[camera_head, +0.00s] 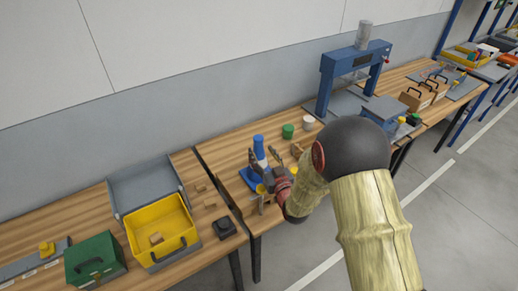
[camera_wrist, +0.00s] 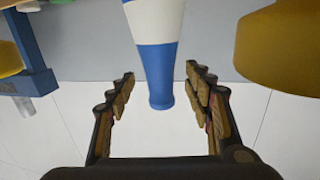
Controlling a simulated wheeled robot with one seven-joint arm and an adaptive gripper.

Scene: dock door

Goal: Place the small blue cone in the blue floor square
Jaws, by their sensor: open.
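My gripper (camera_head: 264,160) is at the cone, with fingers spread. In the wrist view my gripper (camera_wrist: 160,88) is open, one finger on each side of the cone, with gaps visible. The cone's lower part is partly hidden by my gripper in the head view. The blue floor square is not in view.
A green can (camera_head: 288,131) and a white cup (camera_head: 309,123) stand behind, near a blue press (camera_head: 326,80). A yellow rounded thing (camera_wrist: 285,45) is close at the right of the wrist view. A yellow bin (camera_head: 182,259) is on the left table. Grey floor lies in front.

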